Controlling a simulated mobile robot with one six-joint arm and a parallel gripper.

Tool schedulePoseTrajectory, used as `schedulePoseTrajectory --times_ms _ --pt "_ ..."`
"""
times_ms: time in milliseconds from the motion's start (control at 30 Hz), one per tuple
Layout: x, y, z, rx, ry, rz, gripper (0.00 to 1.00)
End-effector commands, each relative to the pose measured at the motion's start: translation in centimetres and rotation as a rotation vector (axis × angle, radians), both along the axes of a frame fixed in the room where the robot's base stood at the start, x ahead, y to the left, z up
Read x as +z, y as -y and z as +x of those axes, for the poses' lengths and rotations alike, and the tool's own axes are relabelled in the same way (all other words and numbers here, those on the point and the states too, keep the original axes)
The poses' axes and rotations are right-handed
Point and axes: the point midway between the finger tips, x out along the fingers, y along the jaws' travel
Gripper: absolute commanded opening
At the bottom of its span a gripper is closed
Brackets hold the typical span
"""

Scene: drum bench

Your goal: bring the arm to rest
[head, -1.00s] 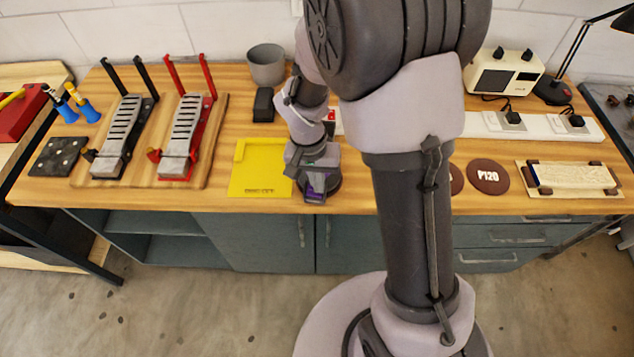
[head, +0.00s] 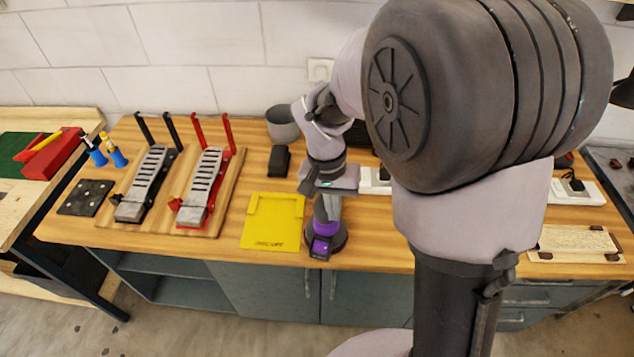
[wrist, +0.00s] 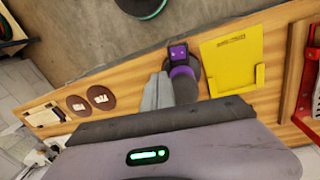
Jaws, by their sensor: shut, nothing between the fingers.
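My gripper (head: 321,206) is over the workbench (head: 375,258), just above a dark sander-like tool with a purple band (head: 322,246). In the wrist view my shut, empty fingers (wrist: 158,85) show as a grey wedge beside the purple-and-black tool (wrist: 182,68). The tool stands upright on the bench near its front edge, apart from the fingers as far as I can tell. My arm's large links cover much of the right half of the head view.
A yellow tray (head: 272,222) lies left of the tool. Further left are two pedals (head: 145,185) (head: 202,188) on a wooden board. A grey pot (head: 283,124) and a black block (head: 281,162) stand behind. A power strip (head: 376,181) is partly hidden by my arm.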

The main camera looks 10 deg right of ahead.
Motion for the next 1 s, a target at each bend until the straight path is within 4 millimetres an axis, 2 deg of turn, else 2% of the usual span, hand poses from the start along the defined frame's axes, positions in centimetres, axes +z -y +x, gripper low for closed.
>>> schedulePoseTrajectory --times_ms 100,167,333,400,533,667,1000 --pt "0.3 -0.1 -0.3 0.001 0.021 0.011 0.0" --pt "1.0 -0.4 -1.3 0.002 0.069 0.036 0.0" --pt "2.8 -1.9 -8.0 0.032 0.303 0.156 0.0" --pt "2.7 -2.6 -10.8 0.052 0.397 0.197 0.0" --pt "2.0 -3.6 -14.2 0.083 0.522 0.244 0.0" --pt "2.0 -4.0 -15.4 0.098 0.569 0.26 0.0" --pt "2.0 -4.0 -15.4 0.098 0.569 0.261 0.0"
